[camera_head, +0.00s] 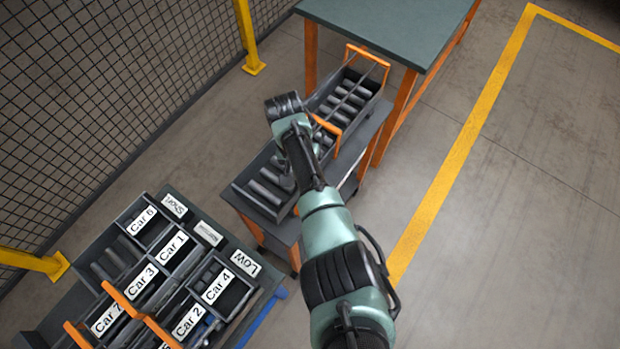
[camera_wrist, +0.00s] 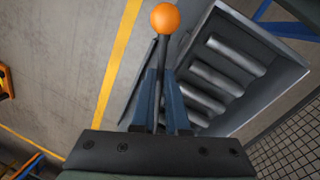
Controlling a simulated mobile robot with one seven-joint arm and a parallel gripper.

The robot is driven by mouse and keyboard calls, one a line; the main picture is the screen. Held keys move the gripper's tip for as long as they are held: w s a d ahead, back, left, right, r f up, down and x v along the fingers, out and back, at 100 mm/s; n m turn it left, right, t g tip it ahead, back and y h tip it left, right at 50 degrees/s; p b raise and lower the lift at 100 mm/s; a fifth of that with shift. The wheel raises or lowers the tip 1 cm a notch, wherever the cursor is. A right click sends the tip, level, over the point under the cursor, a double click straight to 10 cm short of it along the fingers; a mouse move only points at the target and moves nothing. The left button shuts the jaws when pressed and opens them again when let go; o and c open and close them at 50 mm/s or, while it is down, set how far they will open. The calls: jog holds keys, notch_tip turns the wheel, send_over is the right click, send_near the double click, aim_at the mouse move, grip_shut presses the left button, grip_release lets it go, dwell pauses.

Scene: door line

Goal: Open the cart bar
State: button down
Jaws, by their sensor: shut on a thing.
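The grey cart (camera_head: 262,208) stands in the middle of the head view, with dark cylinders in its trays. An orange handle frame (camera_head: 368,62) rises at its far end, and long dark rods run over the far tray. In the wrist view my gripper (camera_wrist: 158,76) has its two blue fingers closed around a dark bar with an orange ball knob (camera_wrist: 165,17). The knob sticks out beyond the fingertips. The tray with grey cylinders (camera_wrist: 222,78) lies just right of the bar. In the head view my arm covers part of the cart and my fingers are hidden.
A labelled bin rack (camera_head: 172,245) with orange handles stands at lower left. A green-topped table (camera_head: 395,25) with orange legs adjoins the cart's far end. A mesh fence (camera_head: 90,90) runs along the left. The floor right of the yellow line (camera_head: 455,160) is clear.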

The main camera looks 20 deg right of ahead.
jog(key=m, duration=0.1)
jog(key=m+b, duration=0.1)
jog(key=w+m, duration=0.1)
jog(key=shift+a+y, duration=0.25)
jog(key=shift+y, duration=0.05)
jog(key=shift+w+r+m+b, duration=0.1)
jog(key=shift+m+b, duration=0.25)
jog(key=shift+m, duration=0.25)
jog(key=shift+w+r, duration=0.1)
jog(key=c, duration=1.2)
grip_release()
jog(key=shift+o, duration=1.4)
notch_tip(320, 180, up, 12)
jog(key=w, duration=0.2)
jog(key=shift+w+a+r, duration=0.15)
jog(key=shift+a+r, duration=0.1)
jog(key=shift+a, duration=0.2)
